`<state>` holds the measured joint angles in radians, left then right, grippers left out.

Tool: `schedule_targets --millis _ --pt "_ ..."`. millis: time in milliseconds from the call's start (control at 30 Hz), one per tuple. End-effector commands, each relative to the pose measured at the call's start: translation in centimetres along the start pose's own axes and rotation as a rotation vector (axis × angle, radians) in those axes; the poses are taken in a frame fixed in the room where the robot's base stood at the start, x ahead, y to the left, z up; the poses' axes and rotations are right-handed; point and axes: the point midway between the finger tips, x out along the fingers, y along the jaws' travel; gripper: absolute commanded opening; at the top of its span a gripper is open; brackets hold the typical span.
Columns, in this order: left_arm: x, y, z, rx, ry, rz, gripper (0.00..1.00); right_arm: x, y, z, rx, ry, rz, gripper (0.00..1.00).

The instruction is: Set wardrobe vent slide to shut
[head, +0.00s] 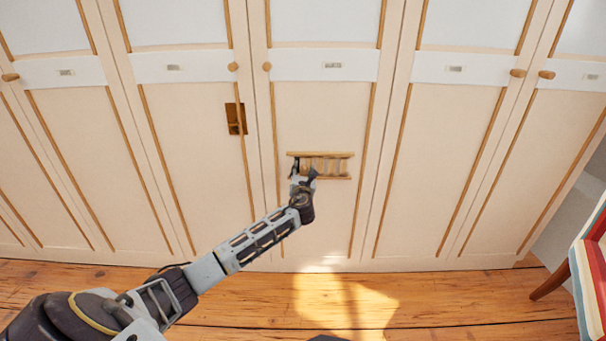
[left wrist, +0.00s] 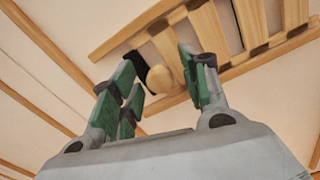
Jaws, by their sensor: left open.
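The wardrobe vent slide (head: 335,155) is a wooden frame with upright slats between two rails, on the lower panel of the middle door. In the left wrist view the vent's slats (left wrist: 208,32) run up to the right, and a round wooden knob (left wrist: 168,73) shows beside a black patch at the vent's left end. My left gripper (head: 304,172) is at the vent's left end and hides part of it. In the left wrist view its green-padded fingers (left wrist: 162,88) are open, one on each side of the knob; contact cannot be told. My right gripper is not in view.
The wardrobe doors have small round knobs (head: 267,67) and label plates (head: 332,65). A striped chair (head: 590,265) stands at the right. The wooden floor (head: 430,300) in front is clear.

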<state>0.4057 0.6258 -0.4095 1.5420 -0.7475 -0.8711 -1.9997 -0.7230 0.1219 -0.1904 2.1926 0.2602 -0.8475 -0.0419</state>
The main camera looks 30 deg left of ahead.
Motion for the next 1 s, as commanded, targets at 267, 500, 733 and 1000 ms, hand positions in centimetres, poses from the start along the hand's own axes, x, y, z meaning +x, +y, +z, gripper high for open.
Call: schedule_targets --millis 267,500,733,1000 --pt "0.88 -0.02 0.00 -0.001 0.001 0.000 0.46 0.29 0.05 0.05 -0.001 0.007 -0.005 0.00" --pt "0.89 -0.01 0.04 -0.001 0.000 0.000 0.46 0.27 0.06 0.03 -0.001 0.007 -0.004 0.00" --pt "0.88 -0.01 0.05 0.000 0.000 -0.001 0.17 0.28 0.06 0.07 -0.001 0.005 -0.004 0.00" --pt "0.88 0.00 0.06 0.000 0.000 0.000 0.00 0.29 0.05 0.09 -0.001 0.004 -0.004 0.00"
